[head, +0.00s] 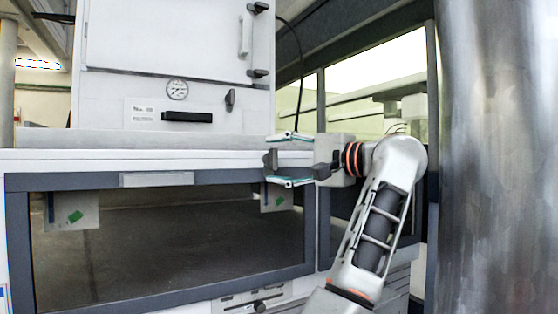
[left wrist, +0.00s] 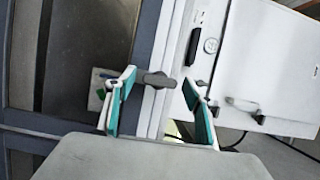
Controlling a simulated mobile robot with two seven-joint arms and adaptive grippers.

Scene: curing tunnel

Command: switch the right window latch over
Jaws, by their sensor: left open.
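The right window latch (head: 270,158) is a dark grey lever at the upper right of the window frame. In the head view it stands roughly upright. In the left wrist view the lever (left wrist: 157,80) lies between my fingertips, with its length running from one finger toward the other. My left gripper (head: 268,159) is open, one finger above and one below the latch. Its teal-lined fingers also show in the left wrist view (left wrist: 159,79). I cannot tell whether either finger touches the lever. My right gripper is in neither view.
The dark window (head: 180,245) sits in a blue-grey frame below a white ledge. Above stands a white cabinet (head: 110,100) with a gauge (head: 177,90), a black handle (head: 187,117) and a small dark knob (head: 230,99). A black cable (head: 299,95) hangs behind my gripper.

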